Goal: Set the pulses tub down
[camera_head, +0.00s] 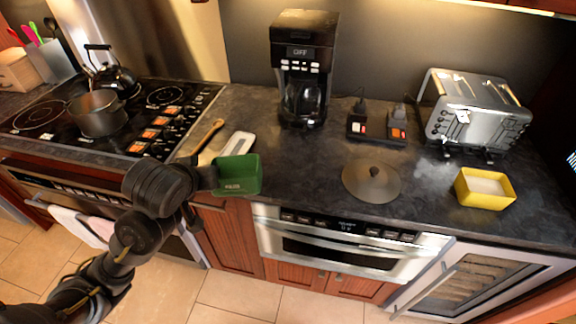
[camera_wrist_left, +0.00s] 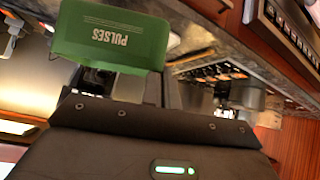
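The pulses tub (camera_head: 238,178) is a green open-topped box with "PULSES" lettered on its side. In the head view it is at the front edge of the dark counter, left of centre. My left gripper (camera_head: 211,178) reaches it from the left and is shut on its near side. In the left wrist view the tub (camera_wrist_left: 110,36) is at the top, with its label upside down, and it partly hides the fingers. I cannot tell whether its base touches the counter. My right gripper is not in view.
A wooden spoon (camera_head: 208,134) and a pale board (camera_head: 238,144) lie behind the tub. A round lid (camera_head: 371,181) and a yellow tub (camera_head: 485,188) are to the right. A coffee maker (camera_head: 303,65) stands behind. Counter (camera_head: 300,165) between green tub and lid is clear.

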